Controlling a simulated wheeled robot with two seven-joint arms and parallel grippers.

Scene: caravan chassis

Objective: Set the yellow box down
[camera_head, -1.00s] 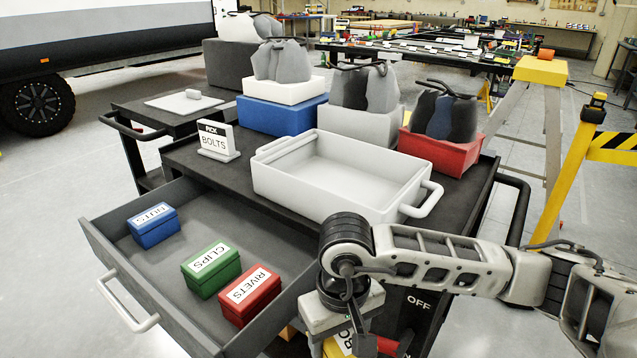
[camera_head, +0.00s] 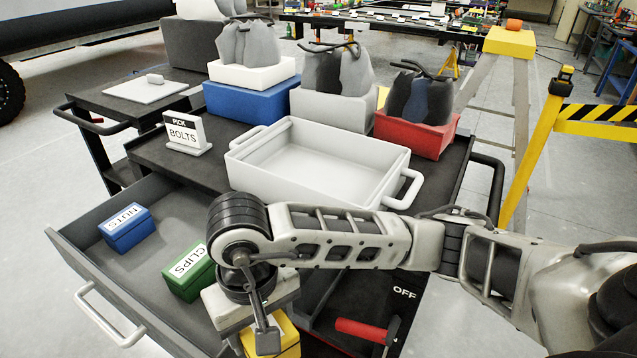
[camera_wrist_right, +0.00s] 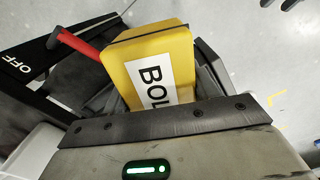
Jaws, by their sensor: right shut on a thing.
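The yellow box (camera_head: 287,340) is at the bottom of the head view, under my right gripper (camera_head: 262,340) and partly hidden by it. In the right wrist view the yellow box (camera_wrist_right: 150,52) sits between the dark fingers of my right gripper (camera_wrist_right: 158,92), which is shut on it. Its white label shows "BOL", the rest cut off. The box is held near the front of the open drawer (camera_head: 88,262). What lies directly beneath it is hidden. My left gripper is not in view.
The drawer holds a blue NUTS box (camera_head: 126,227) and a green CLIPS box (camera_head: 190,272). An empty grey tray (camera_head: 320,163) stands on the cart top, beside a "PICK BOLTS" sign (camera_head: 184,134). A red handle (camera_head: 362,330) shows at the cart's right side.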

